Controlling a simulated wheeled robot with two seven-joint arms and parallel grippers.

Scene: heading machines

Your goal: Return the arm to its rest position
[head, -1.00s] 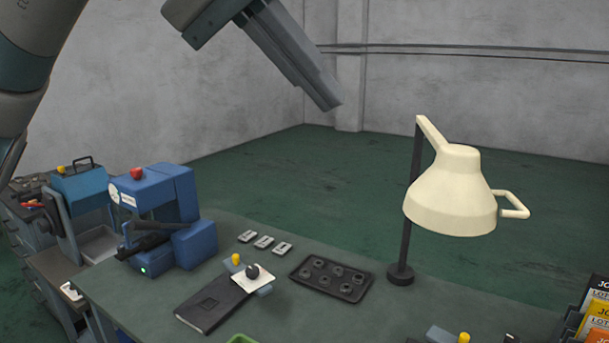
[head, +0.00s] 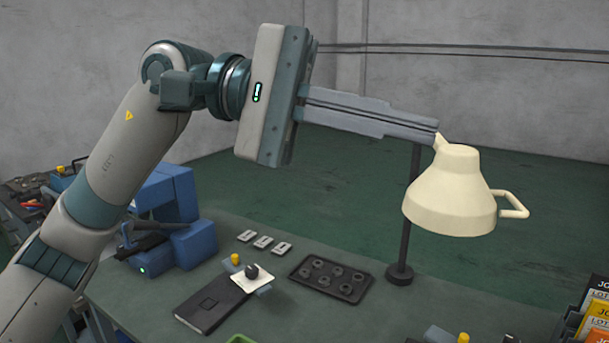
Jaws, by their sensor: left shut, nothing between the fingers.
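My left arm comes in from the left, and my left gripper (head: 432,131) is raised above the table, pointing right. Its fingers are together with nothing between them. In the picture the fingertips overlap the top of the lamp's dark post, close to the cream lamp (head: 450,195); I cannot tell whether they touch it. My right gripper is not in view.
The green table (head: 330,320) carries a black tray (head: 330,277) of several dark rings, three small pale plates (head: 263,242), a black notebook (head: 210,304) and a blue machine (head: 192,246). Lot boxes (head: 594,310) stand at the right edge. The floor behind is clear.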

